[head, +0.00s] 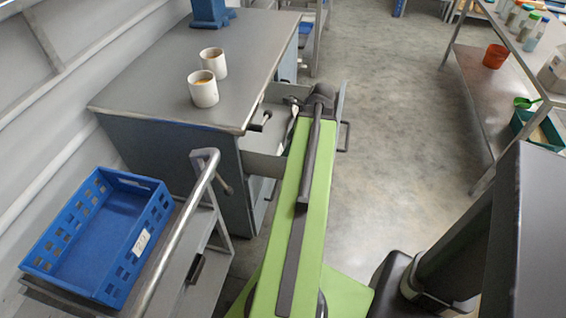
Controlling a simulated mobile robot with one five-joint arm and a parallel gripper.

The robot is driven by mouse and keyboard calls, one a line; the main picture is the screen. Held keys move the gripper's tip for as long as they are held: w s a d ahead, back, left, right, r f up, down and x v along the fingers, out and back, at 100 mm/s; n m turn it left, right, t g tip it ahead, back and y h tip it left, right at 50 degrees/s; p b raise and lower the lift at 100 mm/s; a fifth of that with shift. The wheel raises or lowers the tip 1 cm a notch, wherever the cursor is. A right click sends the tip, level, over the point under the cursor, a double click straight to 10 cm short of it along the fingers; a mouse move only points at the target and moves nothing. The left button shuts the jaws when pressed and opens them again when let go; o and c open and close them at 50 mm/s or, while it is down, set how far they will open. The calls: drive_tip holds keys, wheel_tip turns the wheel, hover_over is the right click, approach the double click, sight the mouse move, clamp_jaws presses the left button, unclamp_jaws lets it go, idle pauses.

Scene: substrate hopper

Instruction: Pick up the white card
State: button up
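My arm reaches over an open grey drawer (262,163) in the side of the cabinet. My gripper (291,104) is at the far end of the arm, over or in the drawer. It is small and partly hidden by my arm, so its fingers cannot be made out. A thin pale sliver (289,130) shows just left of my arm inside the drawer area. I cannot tell whether it is the white card or part of the gripper. No other loose white card shows; my arm hides part of the drawer.
Two white cups (203,90) stand on the cabinet top (150,85). A blue crate (75,285) with a white label sits on a trolley (180,245) at the left. A shelf (480,90) with jars and an orange pot (495,56) stands at the right. Clear floor lies between.

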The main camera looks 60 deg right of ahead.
sight(280, 153)
drive_tip(key=shift+w+f, duration=0.2)
drive_tip(key=shift+f, duration=0.4)
drive_tip(key=shift+r, duration=0.1)
drive_tip(key=b+x, duration=0.4)
drive_tip(key=x, duration=0.1)
drive_tip(key=shift+w+b, duration=0.35)
drive_tip(key=shift+r, duration=0.1)
drive_tip(key=c, duration=1.1)
